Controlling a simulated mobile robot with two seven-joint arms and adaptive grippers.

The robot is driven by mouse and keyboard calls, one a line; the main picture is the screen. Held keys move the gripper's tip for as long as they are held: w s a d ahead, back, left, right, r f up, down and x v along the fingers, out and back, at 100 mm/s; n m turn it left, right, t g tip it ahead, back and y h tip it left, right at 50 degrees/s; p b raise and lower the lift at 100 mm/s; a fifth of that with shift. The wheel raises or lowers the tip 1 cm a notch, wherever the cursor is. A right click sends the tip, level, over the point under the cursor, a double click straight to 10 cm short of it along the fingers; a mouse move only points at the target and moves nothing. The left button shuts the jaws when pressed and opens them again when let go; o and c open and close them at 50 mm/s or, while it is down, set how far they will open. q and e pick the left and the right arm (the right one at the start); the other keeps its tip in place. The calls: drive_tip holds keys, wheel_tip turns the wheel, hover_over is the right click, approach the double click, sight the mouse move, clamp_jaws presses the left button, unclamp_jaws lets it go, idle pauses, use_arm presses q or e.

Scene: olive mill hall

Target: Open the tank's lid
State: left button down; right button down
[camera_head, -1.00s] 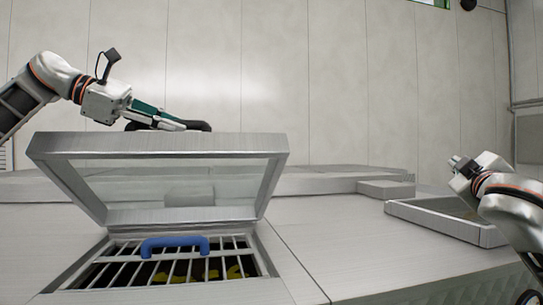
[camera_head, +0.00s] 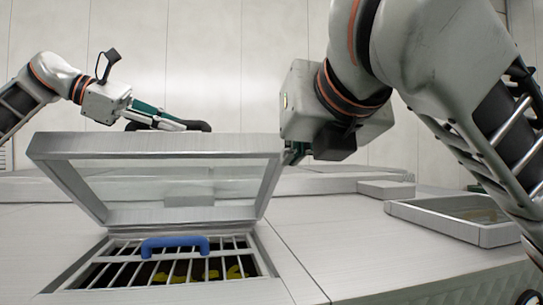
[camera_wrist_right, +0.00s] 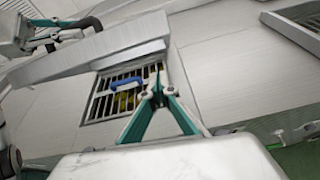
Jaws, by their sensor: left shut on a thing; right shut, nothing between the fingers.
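The tank's lid (camera_head: 160,145) is a grey metal frame with a clear pane, tilted up over a square opening. The opening holds a metal grate (camera_head: 120,270) with a blue handle (camera_head: 175,244); yellow shapes lie below the bars. My left gripper (camera_head: 178,122) is shut on the dark handle (camera_head: 200,126) at the lid's raised edge. My right gripper (camera_head: 291,153) is by the lid's right side in the head view, its fingers mostly hidden. The right wrist view shows its fingertips (camera_wrist_right: 158,88) together and empty, with the lid and grate beyond; I cannot tell whether it touches the lid.
A shallow grey tray (camera_head: 450,230) is set on the right of the grey top. A low raised block (camera_head: 386,189) stands behind it. The top between the opening and the tray is clear. My right arm covers much of the right side.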

sight(269, 149)
use_arm(q)
drive_tip(key=shift+a, duration=0.1)
use_arm(e)
drive_tip(key=shift+n, duration=0.5)
drive_tip(key=shift+w+a+f, duration=0.1)
drive_tip(key=shift+w+a, duration=0.5)
drive_tip(key=shift+w, duration=1.1)
drive_tip(key=shift+w+a+f, duration=0.1)
drive_tip(key=shift+w+a, duration=0.55)
drive_tip(key=shift+w, duration=1.1)
drive_tip(key=shift+w+a+f, duration=0.1)
drive_tip(key=shift+w+a, duration=0.5)
drive_tip(key=shift+w, duration=1.1)
drive_tip(key=shift+r, duration=0.1)
drive_tip(key=shift+w+a+r, duration=0.1)
drive_tip(key=shift+w+r, duration=0.25)
drive_tip(key=shift+r, duration=0.2)
drive_tip(key=shift+w+r, duration=0.3)
drive_tip(key=shift+r, duration=0.25)
use_arm(q)
drive_tip(key=shift+r, duration=0.1)
drive_tip(key=shift+s, duration=0.1)
